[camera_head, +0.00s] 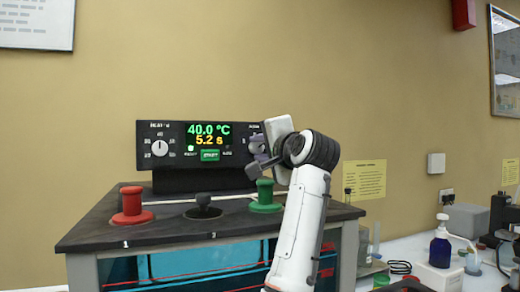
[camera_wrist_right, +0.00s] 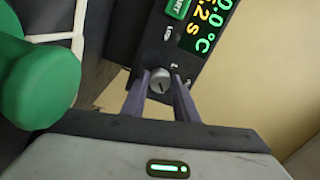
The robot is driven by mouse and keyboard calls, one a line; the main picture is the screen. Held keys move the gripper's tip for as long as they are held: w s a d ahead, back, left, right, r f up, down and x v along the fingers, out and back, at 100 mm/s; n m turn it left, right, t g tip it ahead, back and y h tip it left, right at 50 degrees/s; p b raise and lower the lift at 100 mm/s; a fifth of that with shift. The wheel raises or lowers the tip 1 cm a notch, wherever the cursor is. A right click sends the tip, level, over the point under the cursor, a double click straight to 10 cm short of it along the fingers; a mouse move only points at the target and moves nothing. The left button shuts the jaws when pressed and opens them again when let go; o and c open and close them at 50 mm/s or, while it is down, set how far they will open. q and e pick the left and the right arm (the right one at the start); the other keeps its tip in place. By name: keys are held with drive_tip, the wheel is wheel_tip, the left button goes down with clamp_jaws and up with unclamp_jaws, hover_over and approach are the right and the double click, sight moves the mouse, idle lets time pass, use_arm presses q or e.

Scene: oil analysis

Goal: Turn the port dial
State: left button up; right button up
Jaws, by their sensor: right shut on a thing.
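The black control panel (camera_head: 172,165) stands at the back of the bath and its display reads 40.0 °C and 5.2 s. A white dial (camera_head: 160,148) on its left side is free. A second, light grey dial (camera_wrist_right: 160,80) on the panel's right side sits between the two fingers of my right gripper (camera_head: 258,157), which is shut on it. In the head view my gripper hides this dial. The labels around it are too small or covered to read. My left gripper is not in view.
The green knob is close beside my right arm. A blue bottle (camera_head: 440,245) and other lab items stand at the right.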

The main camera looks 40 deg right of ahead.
drive_tip(key=shift+r, duration=0.1)
idle(0.4)
drive_tip(key=o, duration=1.1)
drive_tip(key=shift+c, duration=0.2)
drive_tip(key=shift+s, duration=0.1)
drive_tip(key=shift+s, duration=0.35)
drive_tip(key=b+v, duration=0.2)
drive_tip(key=v, duration=0.7)
drive_tip(key=shift+s+a+b, duration=0.15)
drive_tip(key=shift+s+b, duration=0.05)
drive_tip(key=shift+b, duration=0.15)
